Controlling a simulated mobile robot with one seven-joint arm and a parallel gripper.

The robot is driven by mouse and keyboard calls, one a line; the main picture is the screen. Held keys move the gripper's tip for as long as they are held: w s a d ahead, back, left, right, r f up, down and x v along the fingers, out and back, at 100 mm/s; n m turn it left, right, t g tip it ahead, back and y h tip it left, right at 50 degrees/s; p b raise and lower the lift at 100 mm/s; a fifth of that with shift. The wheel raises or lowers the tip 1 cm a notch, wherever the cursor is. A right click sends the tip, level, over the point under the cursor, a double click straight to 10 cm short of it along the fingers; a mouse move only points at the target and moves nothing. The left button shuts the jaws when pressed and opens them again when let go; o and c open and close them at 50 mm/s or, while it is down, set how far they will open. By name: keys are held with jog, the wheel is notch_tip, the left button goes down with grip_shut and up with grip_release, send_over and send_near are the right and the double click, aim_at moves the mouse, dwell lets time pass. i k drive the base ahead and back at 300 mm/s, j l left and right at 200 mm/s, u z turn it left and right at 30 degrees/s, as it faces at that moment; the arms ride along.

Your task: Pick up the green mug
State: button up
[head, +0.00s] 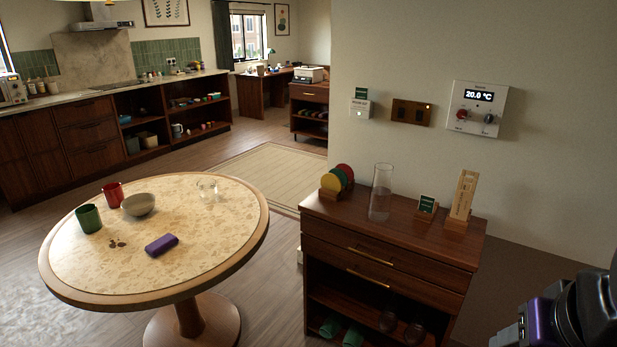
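The green mug (88,218) stands upright on the left part of the round table (151,292). A red mug (113,194) stands just behind it, and a pale bowl (138,204) sits to its right. Part of my arm shows at the lower right corner, dark with a purple band, far from the table. My gripper's fingers cannot be made out there, so I cannot see whether it is open or holds anything.
A purple object (161,245), small brown bits and a clear glass cup (207,189) are also on the table. A wooden cabinet (391,237) with a glass vase (380,192) stands right of the table. Open floor lies behind the table, before the kitchen counter (60,101).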

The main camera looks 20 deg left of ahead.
aim_at(87, 217)
jog(key=u, duration=2.1)
